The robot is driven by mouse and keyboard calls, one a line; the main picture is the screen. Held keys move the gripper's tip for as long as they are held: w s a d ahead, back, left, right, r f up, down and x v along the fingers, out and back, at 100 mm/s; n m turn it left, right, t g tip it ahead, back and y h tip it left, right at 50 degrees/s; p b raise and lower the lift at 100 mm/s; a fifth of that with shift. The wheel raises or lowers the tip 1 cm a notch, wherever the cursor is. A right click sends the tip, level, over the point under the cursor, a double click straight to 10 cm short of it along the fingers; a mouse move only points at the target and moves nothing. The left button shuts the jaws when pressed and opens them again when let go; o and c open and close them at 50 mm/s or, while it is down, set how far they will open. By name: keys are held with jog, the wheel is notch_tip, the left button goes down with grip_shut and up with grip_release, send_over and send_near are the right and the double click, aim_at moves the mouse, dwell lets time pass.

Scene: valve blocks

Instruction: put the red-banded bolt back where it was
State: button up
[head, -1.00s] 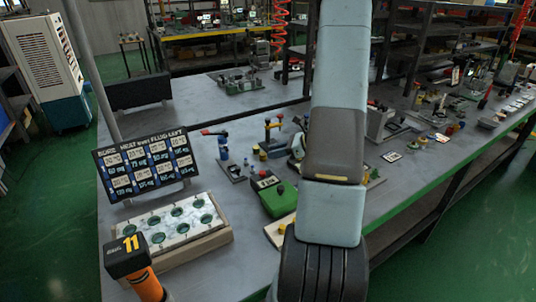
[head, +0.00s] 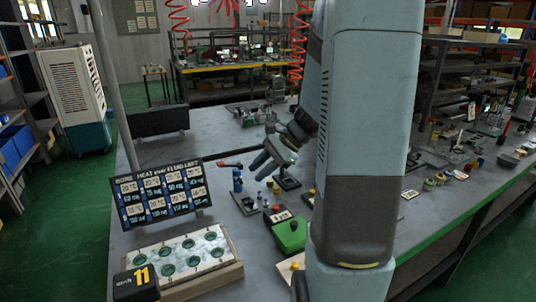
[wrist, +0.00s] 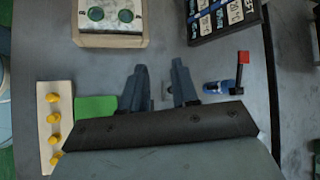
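I cannot make out a red-banded bolt in either view. My gripper (wrist: 160,66) points down over the bench in the wrist view, its two dark fingers apart. A small greyish piece (wrist: 168,91) shows between the fingers, too unclear to name; I see nothing clamped. The pale plate with several round green-rimmed holes (head: 213,238) sits in a wooden frame at the front left of the bench in the head view. It also shows at the top of the wrist view (wrist: 110,24), ahead of and left of the fingers. My arm hides part of the bench.
A printed board (head: 160,194) stands behind the plate. A green block (head: 290,235) lies right of the plate. A blue fitting with a red handle (wrist: 220,88) stands right of the fingers. A wooden strip with several yellow knobs (wrist: 54,125) lies left. A black "11" marker (head: 136,283) is in front.

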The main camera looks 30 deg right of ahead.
jog(key=s+a+r+n+t+h, duration=0.1)
jog(key=s+a+r+n+h, duration=0.2)
jog(key=s+r+n, duration=0.4)
jog(key=s+a+r+n+t+h, duration=0.1)
jog(key=s+a+r+n+h, duration=0.2)
jog(key=s, duration=0.7)
jog(key=shift+a+r+n+t+h, duration=0.3)
jog(key=shift+r+n+h, duration=0.9)
jog(key=shift+r+n, duration=1.25)
jog(key=shift+s+f+n, duration=0.1)
jog(key=shift+f+n, duration=0.15)
jog(key=shift+f, duration=0.05)
